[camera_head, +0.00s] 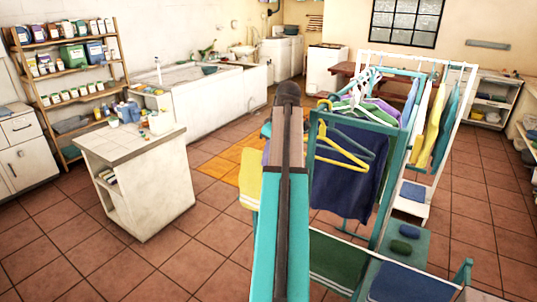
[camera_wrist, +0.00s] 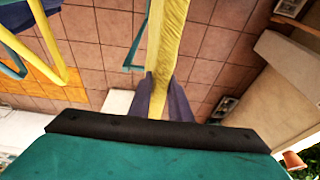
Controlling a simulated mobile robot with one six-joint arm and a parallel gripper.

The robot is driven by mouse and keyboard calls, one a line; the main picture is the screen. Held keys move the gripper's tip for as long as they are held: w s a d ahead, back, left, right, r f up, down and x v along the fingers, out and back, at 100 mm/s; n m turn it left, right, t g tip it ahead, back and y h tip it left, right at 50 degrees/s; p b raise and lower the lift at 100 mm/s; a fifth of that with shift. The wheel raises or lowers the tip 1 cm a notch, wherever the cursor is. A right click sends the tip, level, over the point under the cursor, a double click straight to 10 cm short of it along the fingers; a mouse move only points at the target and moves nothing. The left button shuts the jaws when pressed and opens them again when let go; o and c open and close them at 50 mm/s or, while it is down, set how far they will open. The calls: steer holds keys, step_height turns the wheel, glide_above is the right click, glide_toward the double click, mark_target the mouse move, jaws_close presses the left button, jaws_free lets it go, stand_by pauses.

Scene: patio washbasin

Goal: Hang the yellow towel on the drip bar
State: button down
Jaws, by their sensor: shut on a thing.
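In the wrist view my gripper (camera_wrist: 163,104) is shut on the yellow towel (camera_wrist: 170,40), which shows as a narrow strip running from between the grey fingers to the top edge. In the head view the gripper is hidden behind my own arm. A yellow cloth (camera_head: 249,192) shows just left of the arm there; I cannot tell if it is the held towel. A teal rack frame (camera_head: 391,192) stands right of the arm, with a dark blue cloth (camera_head: 345,190) hanging in it. I cannot tell which bar is the drip bar.
A yellow hanger (camera_head: 345,157) hangs at the teal rack. Behind is a white rack (camera_head: 465,95) with garments. Low teal stands with folded cloths (camera_head: 410,285) are at front right. A white tiled-top cabinet (camera_head: 130,145) stands left, with clear floor (camera_head: 200,255) before it.

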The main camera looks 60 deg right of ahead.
steer(key=shift+f+b, duration=4.9)
steer(key=shift+f, duration=7.55)
steer(key=c, duration=1.6)
jaws_free()
steer(key=shift+o, duration=0.2)
steer(key=shift+r+p, duration=2.75)
steer(key=shift+r, duration=1.8)
